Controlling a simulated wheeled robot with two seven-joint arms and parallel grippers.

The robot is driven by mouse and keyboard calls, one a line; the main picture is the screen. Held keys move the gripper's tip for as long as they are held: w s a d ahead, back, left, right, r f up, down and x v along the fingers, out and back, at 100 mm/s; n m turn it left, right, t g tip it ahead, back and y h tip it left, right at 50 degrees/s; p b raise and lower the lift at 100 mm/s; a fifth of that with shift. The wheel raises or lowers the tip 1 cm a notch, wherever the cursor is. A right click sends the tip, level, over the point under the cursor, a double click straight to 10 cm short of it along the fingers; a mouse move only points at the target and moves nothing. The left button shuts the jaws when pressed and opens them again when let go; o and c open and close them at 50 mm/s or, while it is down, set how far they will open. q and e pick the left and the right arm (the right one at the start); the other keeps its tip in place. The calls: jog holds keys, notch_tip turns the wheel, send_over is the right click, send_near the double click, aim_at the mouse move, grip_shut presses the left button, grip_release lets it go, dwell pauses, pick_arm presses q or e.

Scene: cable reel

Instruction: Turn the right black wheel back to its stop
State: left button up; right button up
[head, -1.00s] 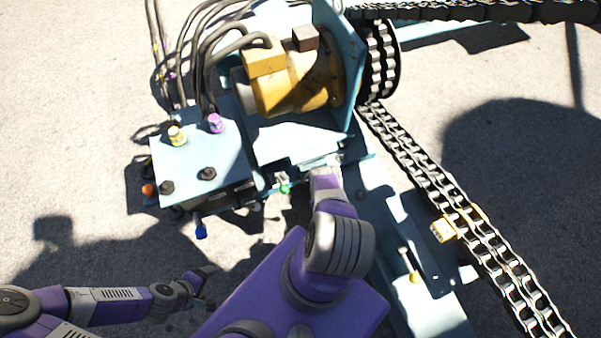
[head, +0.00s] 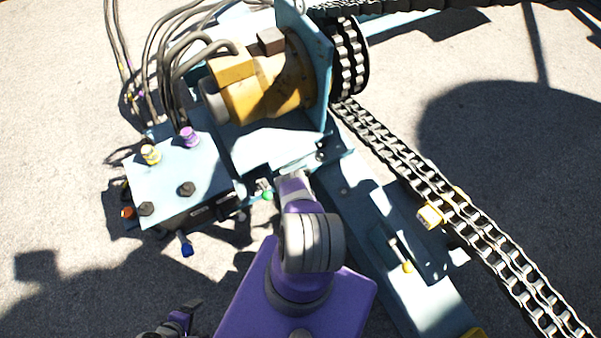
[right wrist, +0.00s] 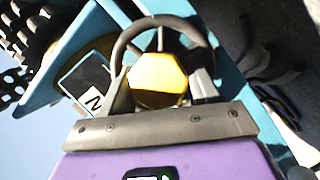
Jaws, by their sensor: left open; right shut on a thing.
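The black wheel (right wrist: 172,20) shows in the right wrist view as a dark rim with a spoke, at the top middle. A yellow block (right wrist: 158,78) sits in front of its lower part. My right gripper (right wrist: 163,88) is shut on the wheel, with its grey fingers either side of the yellow block; the exact contact is hard to see. In the head view my right arm reaches the machine's front beside the teal box and hides the wheel and the fingertips. My left gripper (head: 180,320) is open and empty at the bottom edge, in shadow.
A teal box (head: 160,180) with black knobs and coloured fittings stands left of my right arm. Behind are a yellow motor (head: 255,90), hoses (head: 180,50) and a black sprocket (head: 350,60). A chain (head: 400,165) runs down the right side. Bare ground lies at left.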

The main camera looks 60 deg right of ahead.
jog(key=o, duration=1.5)
jog(key=shift+c, duration=0.2)
jog(key=shift+r, duration=0.1)
jog(key=r+p, duration=0.2)
jog(key=r, duration=0.2)
jog(key=r+p, duration=0.3)
jog(key=r, duration=0.2)
jog(key=shift+s+d+r, duration=0.1)
jog(key=shift+s+d, duration=0.05)
jog(key=shift+d, duration=0.05)
jog(key=shift+a+r+p, duration=0.1)
jog(key=shift+r+p, duration=0.25)
jog(key=shift+p, duration=0.05)
jog(key=shift+a, duration=0.1)
jog(key=shift+c, duration=0.2)
